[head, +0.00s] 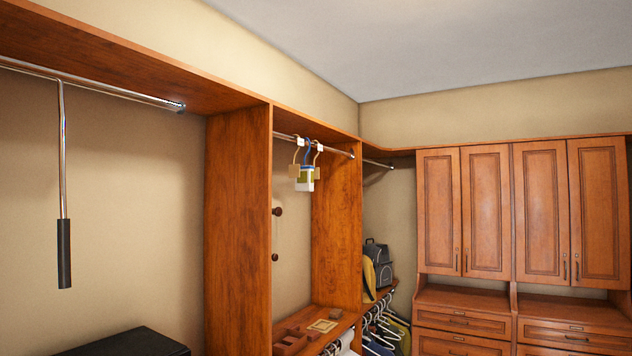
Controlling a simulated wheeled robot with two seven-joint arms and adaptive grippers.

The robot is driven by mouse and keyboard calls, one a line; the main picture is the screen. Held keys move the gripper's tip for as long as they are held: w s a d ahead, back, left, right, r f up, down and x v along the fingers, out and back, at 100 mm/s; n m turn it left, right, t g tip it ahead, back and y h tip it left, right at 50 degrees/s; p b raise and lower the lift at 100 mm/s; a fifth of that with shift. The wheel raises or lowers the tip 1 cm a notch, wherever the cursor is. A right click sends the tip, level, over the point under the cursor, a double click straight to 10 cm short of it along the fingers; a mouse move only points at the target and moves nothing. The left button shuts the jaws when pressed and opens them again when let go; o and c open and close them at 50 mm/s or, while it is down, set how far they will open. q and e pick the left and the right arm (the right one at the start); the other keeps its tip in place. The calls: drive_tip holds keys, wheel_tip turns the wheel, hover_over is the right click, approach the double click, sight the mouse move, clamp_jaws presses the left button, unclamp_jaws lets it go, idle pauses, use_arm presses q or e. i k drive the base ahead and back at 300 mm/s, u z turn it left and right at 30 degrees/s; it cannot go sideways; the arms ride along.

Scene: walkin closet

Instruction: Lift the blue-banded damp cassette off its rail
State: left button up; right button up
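A small group of hanging items is on the chrome rail (286,137) inside the middle wooden bay, seen from a distance. A white and olive-green cassette (307,174) hangs there, with a blue hook (308,147) above it. Tan pieces (293,171) hang close beside it from hooks with white tops. The items overlap, and a blue band on the cassette is too small to make out surely. Neither of my grippers is in view.
A wooden upright panel (238,200) stands left of the bay. A pull-down rod with a black handle (64,254) hangs at left. A shelf below the cassette holds a wooden tray (290,340) and a small frame (322,326). Cabinets (485,210) stand right.

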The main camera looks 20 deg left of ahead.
sight(304, 183)
drive_tip(key=i, duration=0.8)
drive_tip(key=u, duration=0.4)
drive_tip(key=i, duration=2.25)
drive_tip(key=u, duration=0.5)
